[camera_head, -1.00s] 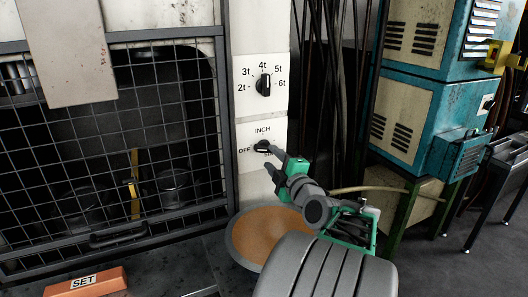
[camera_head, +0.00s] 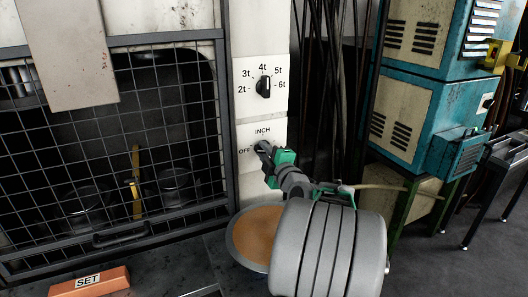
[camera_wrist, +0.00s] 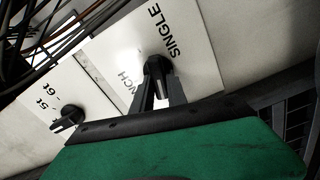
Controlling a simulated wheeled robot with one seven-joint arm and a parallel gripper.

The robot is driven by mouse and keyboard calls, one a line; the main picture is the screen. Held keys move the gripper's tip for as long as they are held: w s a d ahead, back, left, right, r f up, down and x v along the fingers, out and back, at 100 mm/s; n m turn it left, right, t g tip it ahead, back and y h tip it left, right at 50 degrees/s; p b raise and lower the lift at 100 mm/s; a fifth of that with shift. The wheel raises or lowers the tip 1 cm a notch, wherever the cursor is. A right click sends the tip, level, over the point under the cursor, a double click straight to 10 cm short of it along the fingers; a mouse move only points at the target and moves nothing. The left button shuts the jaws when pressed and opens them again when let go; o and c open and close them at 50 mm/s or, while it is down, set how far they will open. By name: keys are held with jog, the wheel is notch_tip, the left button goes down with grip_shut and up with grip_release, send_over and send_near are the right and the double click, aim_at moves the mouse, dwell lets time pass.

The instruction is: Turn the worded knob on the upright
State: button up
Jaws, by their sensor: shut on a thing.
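The worded knob (camera_wrist: 157,70) is black and sits on a white plate (camera_head: 273,133) on the upright, below the numbered knob. The plate reads OFF at left and INCH at top, and the wrist view also shows SINGLE. My gripper (camera_head: 263,149) is at this knob, and it hides most of it in the head view. In the wrist view my gripper's two dark fingers (camera_wrist: 161,92) are closed around the knob's grip. Where the knob points is hard to tell behind the fingers.
The numbered knob (camera_head: 264,87), marked 2t to 6t, sits just above, and it shows in the wrist view (camera_wrist: 68,117). A mesh guard (camera_head: 110,130) stands left. An orange-topped round stool (camera_head: 254,236) is below. Dark cables (camera_head: 330,80) hang right of the upright.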

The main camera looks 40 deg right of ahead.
grip_shut()
jog(key=shift+f+m+b, duration=0.1)
jog(key=shift+m+b, duration=0.3)
jog(key=shift+b, duration=0.15)
jog(key=shift+m+b, duration=0.9)
jog(key=shift+b, duration=0.3)
jog(key=shift+s+d+m+b, duration=0.1)
jog(key=shift+d+m+b, duration=0.25)
jog(key=shift+m, duration=4.2)
jog(key=shift+s+d+m+b, duration=0.15)
jog(key=shift+d+m+b, duration=0.2)
jog(key=shift+m, duration=4.25)
jog(key=shift+s+d+m+b, duration=0.1)
jog(key=shift+d+m+b, duration=0.25)
jog(key=shift+m, duration=4.2)
